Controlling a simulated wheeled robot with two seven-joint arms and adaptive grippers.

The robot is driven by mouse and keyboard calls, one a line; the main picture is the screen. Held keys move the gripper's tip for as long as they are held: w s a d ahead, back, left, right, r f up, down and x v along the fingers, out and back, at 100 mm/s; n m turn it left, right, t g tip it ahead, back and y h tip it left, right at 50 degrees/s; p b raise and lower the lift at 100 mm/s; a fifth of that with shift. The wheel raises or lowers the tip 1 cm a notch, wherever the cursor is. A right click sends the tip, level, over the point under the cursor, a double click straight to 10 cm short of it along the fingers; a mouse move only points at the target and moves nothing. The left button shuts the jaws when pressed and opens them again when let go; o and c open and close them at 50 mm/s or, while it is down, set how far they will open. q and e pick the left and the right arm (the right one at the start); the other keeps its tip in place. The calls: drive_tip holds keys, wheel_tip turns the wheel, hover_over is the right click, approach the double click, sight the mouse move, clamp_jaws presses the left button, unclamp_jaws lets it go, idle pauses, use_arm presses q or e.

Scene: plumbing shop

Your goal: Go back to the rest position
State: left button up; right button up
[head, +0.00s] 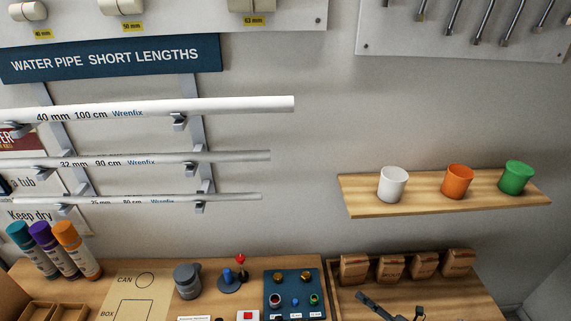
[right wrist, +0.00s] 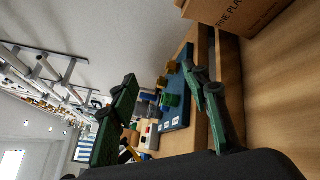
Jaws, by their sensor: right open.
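My right gripper (head: 390,307) shows at the bottom edge of the head view, over the wooden tray area at the right of the bench. Its dark fingers are spread apart with nothing between them. In the right wrist view its two green-tinted fingers (right wrist: 160,78) also stand apart and empty, with the blue board (right wrist: 178,104) seen beyond them. The rest of my right arm is below the head view. My left gripper is in neither view.
A shelf (head: 425,205) with white, orange and green cups and pipe racks (head: 160,108) are on the wall. Open air lies above the bench.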

drive_tip(key=s+d+f+m+h, duration=0.2)
drive_tip(key=s+d+m+h, duration=0.4)
drive_tip(key=m, duration=0.5)
drive_tip(key=s+d+f+m+h, duration=0.1)
drive_tip(key=d+f+m+h, duration=0.15)
drive_tip(key=m+h, duration=0.65)
drive_tip(key=s+a+f+m+g+y, duration=0.1)
drive_tip(key=s+m+g, duration=0.45)
drive_tip(key=s, duration=0.65)
drive_tip(key=s+f+m+g+y, duration=0.15)
drive_tip(key=s+m+g, duration=0.25)
drive_tip(key=s+m, duration=0.5)
drive_tip(key=s+a+f+n+b, duration=0.1)
drive_tip(key=s+f+n+b, duration=0.2)
drive_tip(key=f, duration=2.8)
drive_tip(key=s+f+g+b, duration=0.1)
drive_tip(key=s+f+g, duration=0.1)
drive_tip(key=s+f, duration=1.8)
drive_tip(key=shift+s+f+b, duration=0.15)
drive_tip(key=shift+f+b, duration=0.25)
drive_tip(key=shift+f, duration=0.2)
drive_tip(key=shift+y, duration=0.25)
